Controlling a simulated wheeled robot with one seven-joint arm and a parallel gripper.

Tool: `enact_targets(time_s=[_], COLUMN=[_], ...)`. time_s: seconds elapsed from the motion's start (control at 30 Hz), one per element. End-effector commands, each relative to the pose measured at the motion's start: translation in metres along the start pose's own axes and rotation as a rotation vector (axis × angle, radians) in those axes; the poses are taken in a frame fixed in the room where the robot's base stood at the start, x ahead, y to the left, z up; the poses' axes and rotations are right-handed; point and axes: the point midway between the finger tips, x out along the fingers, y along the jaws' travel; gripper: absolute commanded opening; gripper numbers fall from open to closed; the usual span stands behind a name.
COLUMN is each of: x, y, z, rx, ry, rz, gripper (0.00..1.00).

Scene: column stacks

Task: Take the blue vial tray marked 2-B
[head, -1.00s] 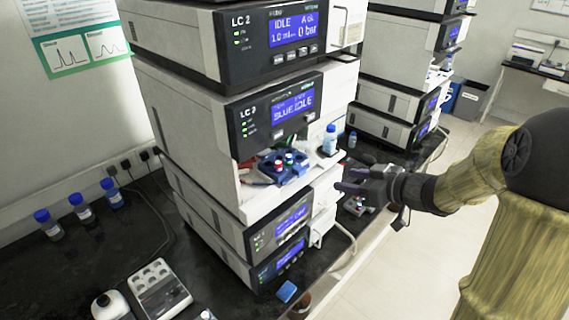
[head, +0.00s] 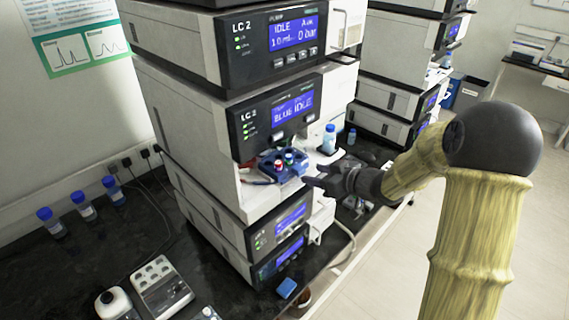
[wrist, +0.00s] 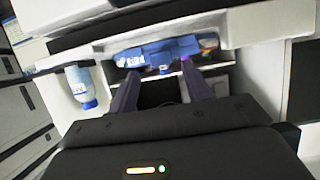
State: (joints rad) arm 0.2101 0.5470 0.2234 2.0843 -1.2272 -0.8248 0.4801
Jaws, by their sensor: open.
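In the wrist view the blue tray (wrist: 165,52) lies ahead, beyond my fingertips. Its 2-B mark cannot be read. My gripper (head: 316,177) is open, just right of the tray in the head view, with its fingers pointing into the bay. In the wrist view my gripper (wrist: 160,76) has its two dark fingers spread, with nothing between them.
The module above (head: 280,112) overhangs the tray. Blue-capped bottles (head: 83,206) stand on the dark bench at left.

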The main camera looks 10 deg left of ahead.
Motion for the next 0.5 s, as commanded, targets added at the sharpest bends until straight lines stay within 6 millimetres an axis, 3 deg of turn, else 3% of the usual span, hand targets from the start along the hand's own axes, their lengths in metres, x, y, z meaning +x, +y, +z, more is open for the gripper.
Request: enact_targets(time_s=[0.5], x=[0.051], y=[-0.002], z=[0.0], rx=[0.001], ry=[-0.001], rz=[-0.001], gripper=[0.49])
